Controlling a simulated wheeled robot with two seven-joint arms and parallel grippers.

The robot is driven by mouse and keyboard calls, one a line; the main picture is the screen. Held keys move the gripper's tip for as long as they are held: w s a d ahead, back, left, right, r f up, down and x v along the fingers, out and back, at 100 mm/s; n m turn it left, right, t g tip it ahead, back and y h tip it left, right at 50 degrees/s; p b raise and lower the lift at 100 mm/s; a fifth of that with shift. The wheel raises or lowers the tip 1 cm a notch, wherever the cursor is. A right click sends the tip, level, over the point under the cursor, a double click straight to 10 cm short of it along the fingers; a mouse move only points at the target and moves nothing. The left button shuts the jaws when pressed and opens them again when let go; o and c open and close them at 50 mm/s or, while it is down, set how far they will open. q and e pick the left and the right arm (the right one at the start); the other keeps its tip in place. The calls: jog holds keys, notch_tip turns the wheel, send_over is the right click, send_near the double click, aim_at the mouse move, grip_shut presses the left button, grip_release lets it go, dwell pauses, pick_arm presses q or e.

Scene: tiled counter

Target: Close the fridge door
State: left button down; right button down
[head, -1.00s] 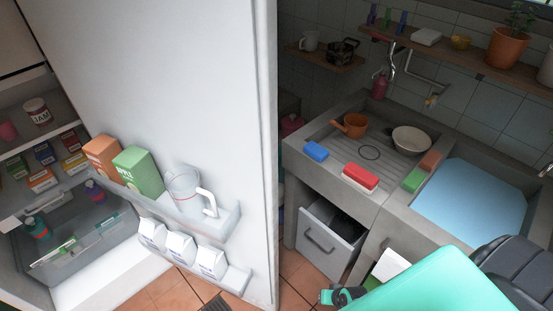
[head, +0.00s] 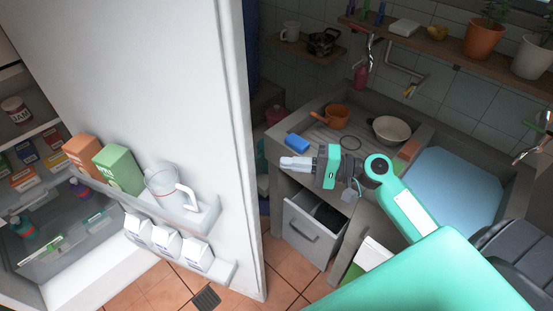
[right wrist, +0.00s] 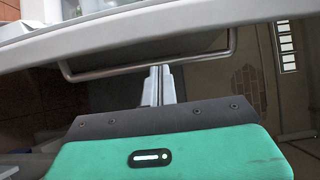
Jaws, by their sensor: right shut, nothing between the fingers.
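The white fridge door (head: 160,90) stands wide open in the head view, its inner side with door shelves facing me. The fridge inside (head: 35,150) shows at the left edge with its shelves in view. My right gripper (head: 285,162) is shut and empty, to the right of the door's free edge, fingers pointing left towards it. In the right wrist view the closed fingers (right wrist: 159,75) overlap a silver bar handle (right wrist: 100,72) below a pale panel edge; I cannot tell whether they touch it. The door's outer side is hidden in the head view. My left gripper is out of view.
The door shelf holds an orange carton (head: 82,150), a green carton (head: 118,168) and a clear jug (head: 170,185). A sink counter (head: 365,195) with an open drawer (head: 312,232) stands right of the door. Terracotta floor (head: 275,275) lies free between them.

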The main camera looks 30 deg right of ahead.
aim_at(255, 160)
jog(key=p+x, duration=0.3)
jog(key=x, duration=0.6)
jog(key=shift+d, duration=0.1)
